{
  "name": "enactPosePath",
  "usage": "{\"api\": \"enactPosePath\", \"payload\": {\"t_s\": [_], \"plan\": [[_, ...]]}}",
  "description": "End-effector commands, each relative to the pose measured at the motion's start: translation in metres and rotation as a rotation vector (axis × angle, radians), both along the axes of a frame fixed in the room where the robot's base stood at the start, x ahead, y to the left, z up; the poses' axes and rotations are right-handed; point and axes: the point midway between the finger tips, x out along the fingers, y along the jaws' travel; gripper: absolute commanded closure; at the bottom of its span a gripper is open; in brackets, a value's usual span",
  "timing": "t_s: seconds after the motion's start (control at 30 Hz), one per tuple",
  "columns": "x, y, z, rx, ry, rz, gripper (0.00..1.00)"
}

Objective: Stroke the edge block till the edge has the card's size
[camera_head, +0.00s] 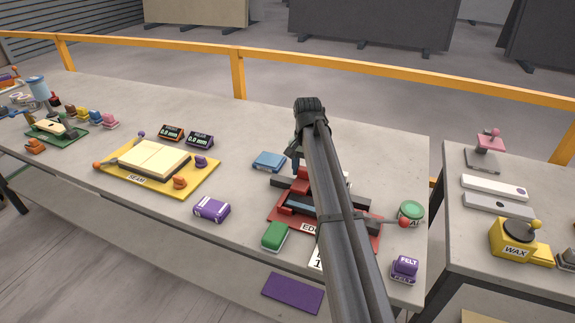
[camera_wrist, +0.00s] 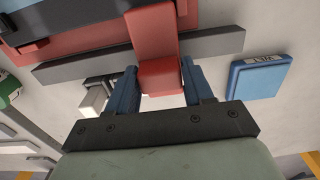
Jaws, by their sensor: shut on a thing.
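The red edge station (camera_head: 281,215), its label partly reading "EDGE", is largely hidden behind my arm in the head view. A white card (camera_head: 316,258) starting with "1" stands at its front, its figure cut off by my arm. In the wrist view, my gripper (camera_wrist: 158,72) has its blue fingers on either side of a red block (camera_wrist: 160,80) and is shut on it. The block reaches across a long grey bar (camera_wrist: 75,67) towards the red bed of the station (camera_wrist: 95,40). The stone edge is not clearly visible.
A blue block (camera_head: 269,161) lies behind the station; it also shows in the wrist view (camera_wrist: 258,78). The yellow seam board (camera_head: 200,180) is left.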

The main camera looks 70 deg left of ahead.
Motion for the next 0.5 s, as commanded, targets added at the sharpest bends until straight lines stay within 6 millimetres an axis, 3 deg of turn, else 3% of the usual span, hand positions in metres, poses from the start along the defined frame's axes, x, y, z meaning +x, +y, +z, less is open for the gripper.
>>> {"api": "enactPosePath", "payload": {"t_s": [0.03, 0.2, 0.5], "plan": [[0.012, -0.015, 0.000, 0.001, -0.001, -0.004, 1.00], [0.040, -0.042, 0.000, 0.001, -0.001, -0.003, 1.00], [0.054, -0.054, 0.000, 0.000, -0.001, 0.000, 1.00]]}}
